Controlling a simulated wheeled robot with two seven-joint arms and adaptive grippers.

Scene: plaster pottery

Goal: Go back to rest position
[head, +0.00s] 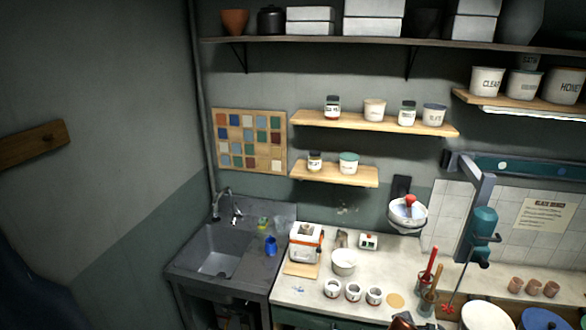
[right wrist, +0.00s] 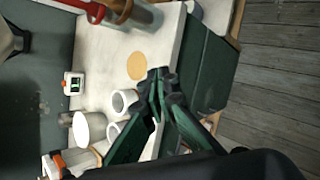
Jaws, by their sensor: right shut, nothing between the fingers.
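My right gripper (right wrist: 163,84) shows in the right wrist view, with its dark green fingers closed together and nothing between them. It is over the front edge of the pale worktop (right wrist: 105,50), near the small white cups (right wrist: 122,102) and the round tan disc (right wrist: 136,66). Whether its tips touch anything is not clear. My left gripper is in neither view.
The worktop carries a white bowl (head: 344,262), several cups (head: 353,292), a small scale (head: 368,241) and upright red-handled tools (head: 428,268). A sink (head: 222,252) stands at left, shelves (head: 375,122) above. Wooden floor (right wrist: 280,70) lies clear beyond the green cabinet (right wrist: 205,65).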

